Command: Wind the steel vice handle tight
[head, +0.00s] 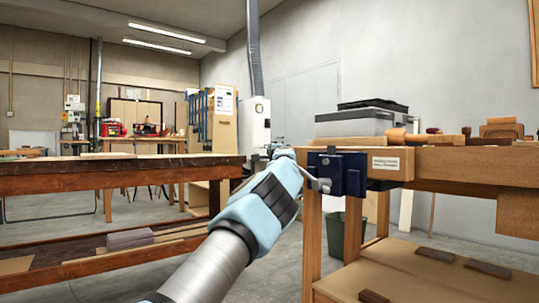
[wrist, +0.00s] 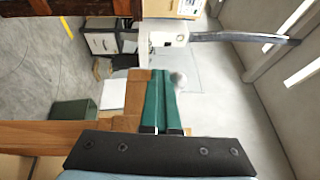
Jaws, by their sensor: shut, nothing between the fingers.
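The dark blue vice (head: 337,172) is fixed to the end of the wooden workbench on the right in the head view. Its thin steel handle (head: 312,178) slants down to the right in front of it, with a rounded end near the lower right. My gripper (wrist: 161,72) shows in the wrist view as two green fingers lying together, shut with nothing between them. A grey rounded knob, perhaps the handle's end, is close beside the right fingertip; I cannot tell whether they touch. In the head view my own wrist hides the fingers, just left of the vice.
The workbench top (head: 440,160) carries wood blocks and a grey case (head: 355,122). A green bin (head: 336,235) stands beneath. Another long bench (head: 110,178) is at left. Open floor lies between the benches.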

